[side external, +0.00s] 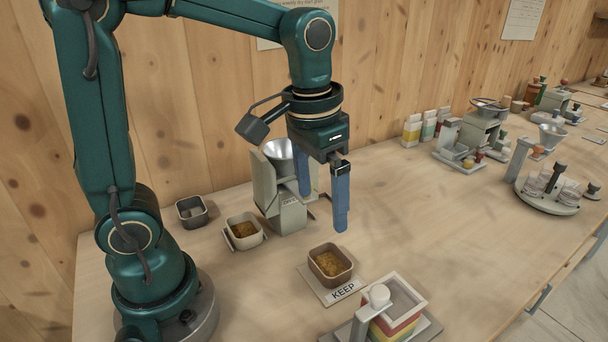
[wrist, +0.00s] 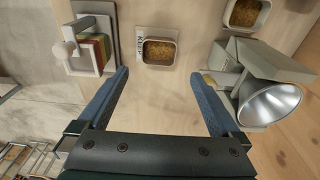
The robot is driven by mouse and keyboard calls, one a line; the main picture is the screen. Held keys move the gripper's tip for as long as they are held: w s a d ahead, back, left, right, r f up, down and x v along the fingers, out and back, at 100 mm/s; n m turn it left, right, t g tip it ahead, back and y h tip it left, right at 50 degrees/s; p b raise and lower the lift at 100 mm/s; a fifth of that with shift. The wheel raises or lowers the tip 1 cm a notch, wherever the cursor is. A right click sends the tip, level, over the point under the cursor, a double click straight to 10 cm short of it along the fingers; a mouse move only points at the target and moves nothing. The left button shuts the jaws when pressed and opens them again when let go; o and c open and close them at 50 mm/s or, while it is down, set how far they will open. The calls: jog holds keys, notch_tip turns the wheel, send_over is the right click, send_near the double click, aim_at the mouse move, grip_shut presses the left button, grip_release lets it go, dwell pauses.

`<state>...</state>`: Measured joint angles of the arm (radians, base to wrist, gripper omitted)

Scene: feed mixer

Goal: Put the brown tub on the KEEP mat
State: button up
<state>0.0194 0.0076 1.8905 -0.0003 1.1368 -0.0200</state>
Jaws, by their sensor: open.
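The brown tub (side external: 330,265) holds brown feed and stands upright on the KEEP mat (side external: 343,292), with the mat's lettering showing along the tub's front. In the wrist view the tub (wrist: 158,52) lies just beyond my fingertips, with the KEEP mat (wrist: 139,46) showing at its left side. My gripper (side external: 322,210) is open and empty, its blue fingers pointing down above the table, higher than the tub and apart from it. The wrist view shows the wide gap between the fingers (wrist: 158,75).
A grey mill with a metal funnel (side external: 280,150) stands close behind my gripper. A cream tub of feed (side external: 245,232) and a dark grey tub (side external: 191,212) are to its left. A striped-layer container (side external: 398,310) stands right of the mat. The table's middle right is clear.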

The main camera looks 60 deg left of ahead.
jog(key=s+t, duration=0.4)
jog(key=s, duration=0.4)
jog(key=shift+a+r, duration=0.25)
jog(key=shift+r, duration=0.15)
dwell(0.7)
